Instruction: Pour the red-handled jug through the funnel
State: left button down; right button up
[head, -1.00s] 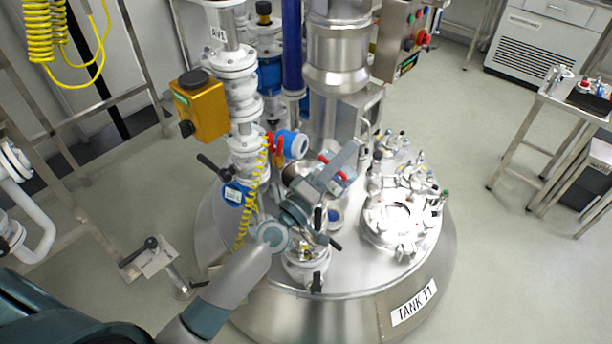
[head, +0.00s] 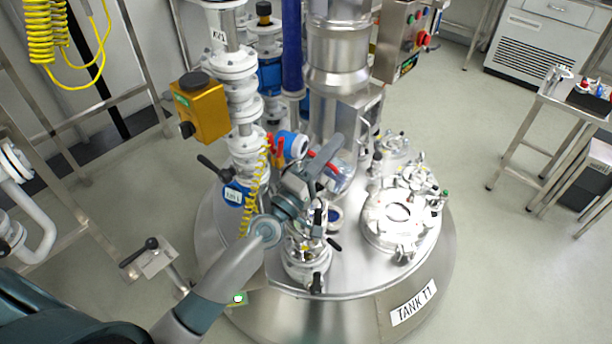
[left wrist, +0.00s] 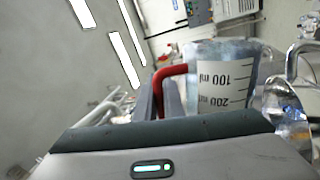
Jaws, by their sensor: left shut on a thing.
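The clear jug (head: 342,177) with the red handle (head: 322,160) is held above the tank lid by my left gripper (head: 326,158). In the left wrist view, the jug (left wrist: 222,75) shows its 100 and 200 ml marks, and my left gripper (left wrist: 167,98) is shut on its red handle (left wrist: 168,72). In the head view, my gripper partly covers the jug. I cannot tell its tilt or liquid level. I cannot pick out the funnel for certain; clear, shiny shapes stand right of the jug in the left wrist view. My right gripper is not in view.
The steel tank lid (head: 350,265) carries a round hatch (head: 398,212) at the right and a flanged nozzle (head: 306,268) below my gripper. White pipework (head: 246,140) with a yellow box (head: 200,107) rises at the left. A steel column (head: 337,70) stands behind.

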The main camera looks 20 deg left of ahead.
pick_arm(q)
jog(key=shift+s+a, duration=0.25)
jog(key=shift+s, duration=0.05)
jog(key=shift+w+a+f+n+t+y, duration=0.15)
jog(key=shift+a+n+y, duration=0.15)
jog(key=shift+n, duration=0.25)
jog(key=shift+a+f+n+t+y, duration=0.15)
jog(key=shift+a+n+y, duration=0.1)
jog(key=shift+n, duration=0.3)
dwell(0.4)
jog(key=shift+w+a+r+n+y, duration=0.15)
jog(key=shift+a+r+n+y, duration=0.15)
jog(key=shift+a+n, duration=0.45)
jog(key=shift+w+r+n, duration=0.15)
jog(key=shift+w+n, duration=0.05)
jog(key=shift+n, duration=0.25)
jog(key=shift+a+p, duration=0.15)
jog(key=shift+p, duration=0.15)
